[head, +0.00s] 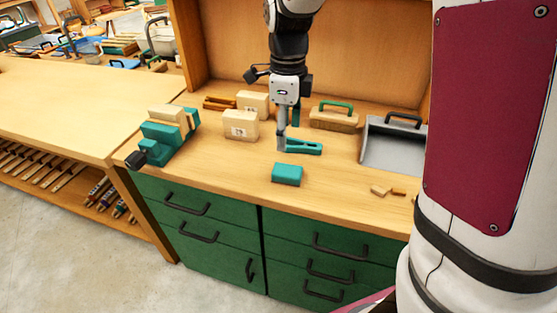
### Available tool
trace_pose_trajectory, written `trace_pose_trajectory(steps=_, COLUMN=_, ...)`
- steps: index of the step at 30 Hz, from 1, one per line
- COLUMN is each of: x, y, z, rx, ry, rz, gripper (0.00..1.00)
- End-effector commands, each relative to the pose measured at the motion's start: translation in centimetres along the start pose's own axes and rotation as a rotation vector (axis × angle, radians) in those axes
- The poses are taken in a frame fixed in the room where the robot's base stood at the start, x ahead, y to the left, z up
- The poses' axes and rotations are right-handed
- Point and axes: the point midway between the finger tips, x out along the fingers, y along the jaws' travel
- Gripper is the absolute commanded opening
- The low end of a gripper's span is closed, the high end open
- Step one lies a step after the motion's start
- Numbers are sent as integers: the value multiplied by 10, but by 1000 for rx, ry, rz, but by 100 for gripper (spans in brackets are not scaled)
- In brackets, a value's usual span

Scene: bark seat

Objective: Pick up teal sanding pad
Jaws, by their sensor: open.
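The teal sanding pad (287,174) looks like a small teal block. It lies flat near the front edge of the wooden workbench (235,175). My gripper (289,143) points down above the bench, behind the pad and apart from it. It is open, and no object shows between its fingers. A flat teal tool with a slot (304,147) lies right beside the fingertips; I cannot tell whether they touch it.
A teal vise (160,140) stands at the left. A green-handled brush (334,117) and a grey dustpan (390,147) are at the right. Small wood pieces (380,190) lie at front right. Bench around the pad is clear.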

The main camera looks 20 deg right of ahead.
Motion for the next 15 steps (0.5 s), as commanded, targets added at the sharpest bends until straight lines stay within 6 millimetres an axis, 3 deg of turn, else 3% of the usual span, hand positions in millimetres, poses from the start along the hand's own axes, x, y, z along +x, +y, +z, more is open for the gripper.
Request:
trace_pose_trajectory(steps=9, x=59, y=1, z=-1, rx=-2, ry=3, rz=4, gripper=65)
trace_pose_trajectory(steps=15, x=74, y=1, z=-1, rx=-3, ry=0, rz=1, gripper=65)
